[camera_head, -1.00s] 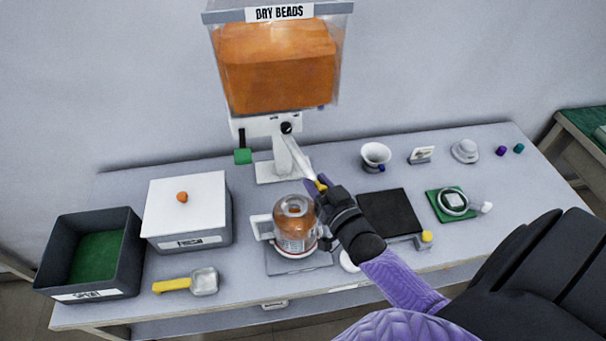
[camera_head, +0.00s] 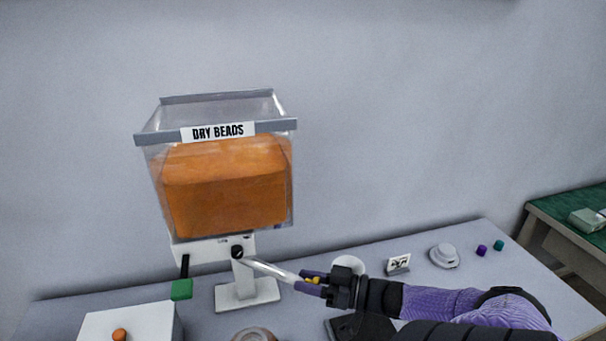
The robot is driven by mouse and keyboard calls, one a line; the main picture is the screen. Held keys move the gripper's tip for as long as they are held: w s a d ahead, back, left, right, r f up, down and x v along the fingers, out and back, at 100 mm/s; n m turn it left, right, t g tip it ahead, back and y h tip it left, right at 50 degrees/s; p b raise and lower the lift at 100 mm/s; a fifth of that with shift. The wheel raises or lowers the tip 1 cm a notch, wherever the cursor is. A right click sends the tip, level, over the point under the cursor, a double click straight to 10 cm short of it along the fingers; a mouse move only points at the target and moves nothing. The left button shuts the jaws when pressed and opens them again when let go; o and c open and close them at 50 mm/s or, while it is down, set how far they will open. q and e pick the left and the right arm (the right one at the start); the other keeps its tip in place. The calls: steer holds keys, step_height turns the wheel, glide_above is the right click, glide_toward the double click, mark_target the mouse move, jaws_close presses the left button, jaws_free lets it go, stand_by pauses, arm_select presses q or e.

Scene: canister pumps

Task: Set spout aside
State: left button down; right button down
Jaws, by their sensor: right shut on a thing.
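The pale spout (camera_head: 268,268) slants down to the right from the black knob (camera_head: 237,252) below the bead hopper (camera_head: 225,185). My right gripper (camera_head: 313,283) is shut on the spout's lower right end, where a bit of yellow shows between the fingers. The spout's upper end meets the knob in the picture; I cannot tell whether it is attached. The rounded top of the jar (camera_head: 255,335) shows at the bottom edge. My left gripper is not in view.
A white bowl (camera_head: 349,263) is partly hidden behind my right gripper. A white-lidded box (camera_head: 130,325) is at lower left.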

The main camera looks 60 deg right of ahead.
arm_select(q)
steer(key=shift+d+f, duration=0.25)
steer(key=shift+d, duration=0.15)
arm_select(e)
steer(key=shift+d+y, duration=0.15)
steer(key=shift+y, duration=0.15)
steer(key=shift+c, duration=1.8)
jaws_free()
steer(key=shift+w+d, duration=0.1)
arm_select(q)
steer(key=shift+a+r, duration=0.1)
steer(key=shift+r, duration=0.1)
arm_select(e)
steer(key=v, duration=1)
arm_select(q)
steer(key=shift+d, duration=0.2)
